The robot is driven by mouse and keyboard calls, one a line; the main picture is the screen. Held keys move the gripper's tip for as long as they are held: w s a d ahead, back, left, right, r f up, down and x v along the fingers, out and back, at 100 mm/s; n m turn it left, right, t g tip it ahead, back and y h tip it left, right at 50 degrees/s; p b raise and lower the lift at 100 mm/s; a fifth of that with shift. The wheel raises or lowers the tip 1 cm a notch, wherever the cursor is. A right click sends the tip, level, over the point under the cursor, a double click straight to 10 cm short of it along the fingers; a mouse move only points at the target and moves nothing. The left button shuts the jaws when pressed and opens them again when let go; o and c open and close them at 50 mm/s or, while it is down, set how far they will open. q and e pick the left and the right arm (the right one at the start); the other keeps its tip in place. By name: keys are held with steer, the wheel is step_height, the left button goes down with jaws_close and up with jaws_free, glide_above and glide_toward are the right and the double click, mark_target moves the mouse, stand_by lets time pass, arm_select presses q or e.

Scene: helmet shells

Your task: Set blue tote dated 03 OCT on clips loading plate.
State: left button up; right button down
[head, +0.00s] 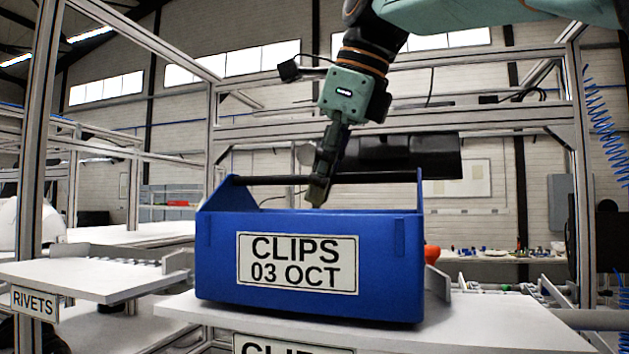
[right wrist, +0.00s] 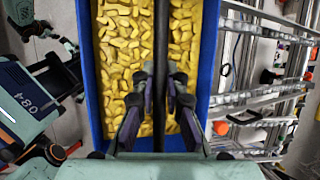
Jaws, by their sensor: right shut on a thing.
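The blue tote (head: 215,260) has a white label (head: 298,263) reading CLIPS 03 OCT and a dark bar handle (head: 270,181) along its top. It is upright over the white loading plate (head: 490,325), whose cut-off label (head: 290,346) shows the top of CLIPS. I cannot tell whether its base touches the plate. My right gripper (head: 319,192) comes down from above and is shut on the handle. In the right wrist view my right gripper (right wrist: 161,95) straddles the handle, with yellow pieces (right wrist: 122,60) filling the tote (right wrist: 208,50) on both sides.
A white plate labelled RIVETS (head: 34,303) lies to the left, with a gap between it and the CLIPS plate. A metal frame post (head: 38,120) stands at the far left. An orange-red knob (head: 432,256) shows behind the tote's right side.

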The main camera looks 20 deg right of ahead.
steer(key=shift+s+a+f+b, duration=0.1)
steer(key=shift+f+b, duration=0.1)
steer(key=shift+b, duration=0.1)
steer(key=shift+f, duration=0.2)
steer(key=c, duration=1.3)
jaws_free()
steer(key=shift+f, duration=0.1)
